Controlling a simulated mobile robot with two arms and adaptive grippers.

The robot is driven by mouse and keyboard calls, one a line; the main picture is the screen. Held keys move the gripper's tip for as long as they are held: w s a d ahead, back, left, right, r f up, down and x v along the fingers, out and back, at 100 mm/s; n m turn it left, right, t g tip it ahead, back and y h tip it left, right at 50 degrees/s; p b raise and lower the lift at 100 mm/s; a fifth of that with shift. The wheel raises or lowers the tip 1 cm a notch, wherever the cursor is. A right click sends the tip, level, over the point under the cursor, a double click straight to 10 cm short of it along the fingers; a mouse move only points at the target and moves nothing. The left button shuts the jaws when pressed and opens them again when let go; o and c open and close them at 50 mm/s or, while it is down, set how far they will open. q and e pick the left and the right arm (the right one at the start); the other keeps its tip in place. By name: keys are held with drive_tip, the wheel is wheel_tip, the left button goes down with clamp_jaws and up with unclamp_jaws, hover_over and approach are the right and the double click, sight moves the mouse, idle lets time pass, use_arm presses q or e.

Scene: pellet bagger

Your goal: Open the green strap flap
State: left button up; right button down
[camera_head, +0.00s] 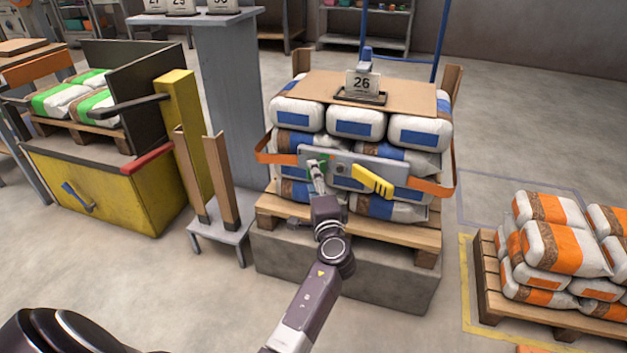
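The green strap flap (325,160) is a small piece near the left end of a grey tensioner bar. The bar (345,163) sits on an orange strap (433,187) that runs across the front of the stacked bags. A yellow lever (372,180) is on the bar's right part. My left gripper (317,168) is at the green flap and partly covers it. Its fingers are too small to tell whether they are open, shut or touching the flap. My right gripper is not in view.
White-and-blue bags (355,122) stand on a pallet (380,232) over a grey block (345,273), with a cardboard sheet and sign 26 (362,84) on top. A grey post (228,80) and yellow machine (105,190) stand left. Orange-banded bags (560,250) are right.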

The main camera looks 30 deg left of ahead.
use_arm(q)
drive_tip(key=shift+d, duration=0.1)
drive_tip(key=v, duration=0.7)
drive_tip(key=shift+s, duration=0.2)
drive_tip(key=shift+d, duration=0.1)
drive_tip(key=shift+c, duration=0.2)
